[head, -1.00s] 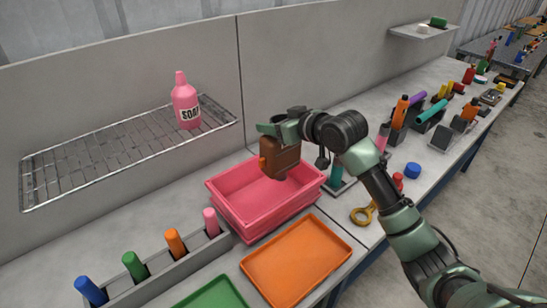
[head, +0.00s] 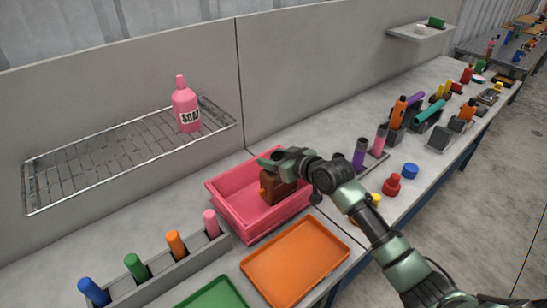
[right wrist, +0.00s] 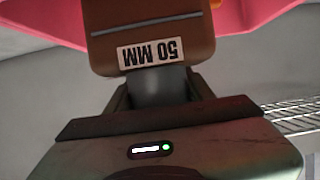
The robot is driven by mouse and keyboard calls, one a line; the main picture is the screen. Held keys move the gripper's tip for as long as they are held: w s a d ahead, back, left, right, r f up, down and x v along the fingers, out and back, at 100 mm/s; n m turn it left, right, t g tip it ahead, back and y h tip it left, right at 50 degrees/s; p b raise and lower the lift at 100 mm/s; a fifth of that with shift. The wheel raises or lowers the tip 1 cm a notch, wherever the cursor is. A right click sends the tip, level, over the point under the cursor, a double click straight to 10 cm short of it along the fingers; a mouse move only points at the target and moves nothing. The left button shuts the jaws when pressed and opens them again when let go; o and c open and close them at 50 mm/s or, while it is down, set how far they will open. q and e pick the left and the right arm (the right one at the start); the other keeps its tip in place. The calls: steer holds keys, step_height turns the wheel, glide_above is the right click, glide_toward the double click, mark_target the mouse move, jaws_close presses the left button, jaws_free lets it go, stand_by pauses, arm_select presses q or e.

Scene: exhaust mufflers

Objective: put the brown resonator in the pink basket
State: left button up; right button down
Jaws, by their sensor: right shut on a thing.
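The brown resonator (head: 278,188) is a boxy brown body, and my right gripper (head: 284,163) is shut on its top. It hangs inside the pink basket (head: 234,213), low between the walls. I cannot tell whether it touches the basket floor. In the right wrist view the resonator (right wrist: 150,30) shows a "50 MM" label, with the gripper (right wrist: 158,90) holding its grey neck. The pink basket (right wrist: 265,22) shows behind it. My left gripper is not in view.
An orange tray (head: 296,262) lies in front of the basket, with a green tray (head: 212,296) beside it. A grey rack (head: 160,272) holds several coloured cylinders at left. A wire shelf (head: 90,160) carries a pink soap bottle (head: 185,106). More parts crowd the bench at right.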

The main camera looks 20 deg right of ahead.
steer(key=c, duration=0.6)
jaws_free()
steer(key=shift+f, duration=0.1)
steer(key=shift+s, duration=0.1)
steer(key=shift+r+b+v, duration=0.1)
steer(key=shift+b+v, duration=0.4)
steer(key=shift+v, duration=2.55)
steer(key=shift+r+b+v, duration=0.15)
steer(key=shift+b+v, duration=0.35)
steer(key=shift+v, duration=2.5)
